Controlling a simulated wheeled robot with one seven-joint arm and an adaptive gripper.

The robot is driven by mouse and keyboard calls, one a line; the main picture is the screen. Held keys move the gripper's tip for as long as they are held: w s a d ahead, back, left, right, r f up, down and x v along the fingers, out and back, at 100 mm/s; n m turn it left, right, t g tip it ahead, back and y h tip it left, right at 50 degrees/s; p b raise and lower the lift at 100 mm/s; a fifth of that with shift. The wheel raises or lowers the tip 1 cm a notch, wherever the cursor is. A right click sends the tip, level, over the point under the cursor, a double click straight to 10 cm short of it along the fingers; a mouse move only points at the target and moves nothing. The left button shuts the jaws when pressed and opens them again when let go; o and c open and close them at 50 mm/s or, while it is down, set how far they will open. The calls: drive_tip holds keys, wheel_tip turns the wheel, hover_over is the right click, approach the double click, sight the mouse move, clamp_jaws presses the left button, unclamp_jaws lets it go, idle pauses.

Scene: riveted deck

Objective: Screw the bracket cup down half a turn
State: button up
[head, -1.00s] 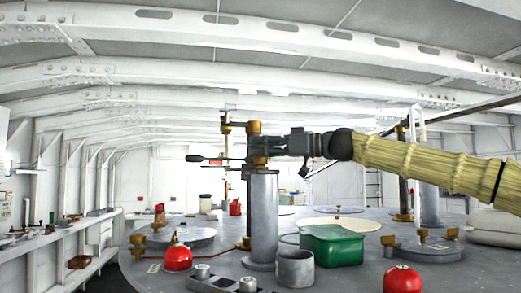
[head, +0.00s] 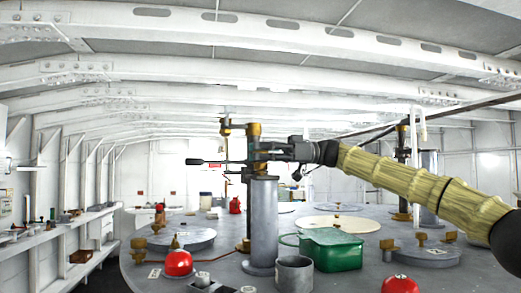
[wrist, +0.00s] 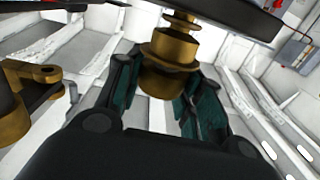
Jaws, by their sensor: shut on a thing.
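The bracket cup (wrist: 170,48) is brass with stepped flanges and fills the space between my fingers in the wrist view. My gripper (wrist: 160,100) is shut on it, with a dark finger and teal pad on each side. In the head view my gripper (head: 268,154) reaches in from the right, level, to the bracket fittings above the grey column (head: 264,220). The cup is hard to make out there behind the dark fingers. A brass piece (head: 254,130) stands on top of the bracket.
A green box (head: 332,250), an open grey can (head: 294,273) and a red domed object (head: 178,263) stand on the round deck table around the column. A tall brass-topped post (head: 402,170) rises at right. In the wrist view a brass lug (wrist: 22,95) is close at left.

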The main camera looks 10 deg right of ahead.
idle(0.4)
drive_tip(key=o, duration=1)
drive_tip(key=shift+o, duration=0.2)
drive_tip(key=shift+d, duration=0.1)
drive_tip(key=d, duration=1.2)
drive_tip(key=shift+w, duration=0.4)
drive_tip(key=shift+f, duration=0.1)
drive_tip(key=shift+f, duration=0.1)
